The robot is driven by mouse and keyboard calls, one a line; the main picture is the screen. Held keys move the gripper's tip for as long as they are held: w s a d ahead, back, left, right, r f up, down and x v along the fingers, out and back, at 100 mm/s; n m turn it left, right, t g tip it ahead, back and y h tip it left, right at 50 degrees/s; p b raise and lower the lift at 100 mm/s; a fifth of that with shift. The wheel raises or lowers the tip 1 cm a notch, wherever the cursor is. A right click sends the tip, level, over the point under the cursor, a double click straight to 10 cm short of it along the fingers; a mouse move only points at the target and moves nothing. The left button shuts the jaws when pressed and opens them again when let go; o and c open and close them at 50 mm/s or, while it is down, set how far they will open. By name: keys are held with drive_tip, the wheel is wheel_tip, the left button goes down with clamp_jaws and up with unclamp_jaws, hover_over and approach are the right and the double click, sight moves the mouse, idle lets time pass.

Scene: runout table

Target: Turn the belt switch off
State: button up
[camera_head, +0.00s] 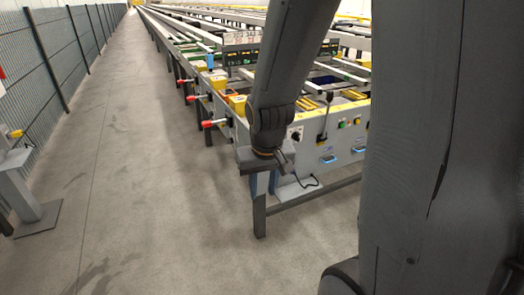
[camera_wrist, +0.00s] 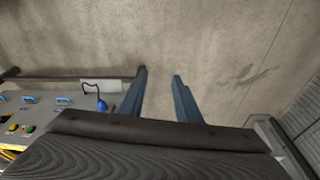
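A dark rotary switch (camera_head: 297,133) on a pale plate sits on the front panel of the runout table, just right of my wrist in the head view. It looks like the belt switch, but its setting is too small to read. My gripper (camera_head: 263,187) points down at the table's near left corner, below and left of that switch. In the wrist view its two blue fingers (camera_wrist: 161,76) are apart with only floor between them. The gripper is open and empty. I cannot make out the switch in the wrist view.
The grey panel (camera_head: 340,152) carries green and yellow buttons (camera_head: 342,124) and blue handles (camera_head: 329,159). Red-tipped levers (camera_head: 208,123) stick out on the table's left side. A table leg (camera_head: 259,215) stands below my gripper. The aisle floor (camera_head: 140,170) is clear; a mesh fence (camera_head: 50,55) bounds it.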

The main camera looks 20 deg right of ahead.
drive_tip(key=w+d+f+m+t+b, duration=0.1)
drive_tip(key=w+d+f+t, duration=0.2)
drive_tip(key=w, duration=0.4)
drive_tip(key=w+d+f+m+t, duration=0.1)
drive_tip(key=w+d+f+t, duration=0.15)
drive_tip(key=w+d, duration=0.4)
drive_tip(key=w+d+f+m+t+b, duration=0.1)
drive_tip(key=w+d+f+t, duration=0.15)
drive_tip(key=w, duration=0.65)
drive_tip(key=w+d+f+m+t+y+b, duration=0.1)
drive_tip(key=w+d+f+m+t, duration=0.15)
drive_tip(key=d+t, duration=0.2)
drive_tip(key=w+d+f+m+t+b, duration=0.1)
drive_tip(key=w+d+f+m+t, duration=0.15)
drive_tip(key=d, duration=0.25)
drive_tip(key=w, duration=0.7)
drive_tip(key=shift+w+a+f+n+t, duration=0.3)
drive_tip(key=shift+a+n, duration=0.05)
drive_tip(key=shift+n, duration=0.05)
clamp_jaws()
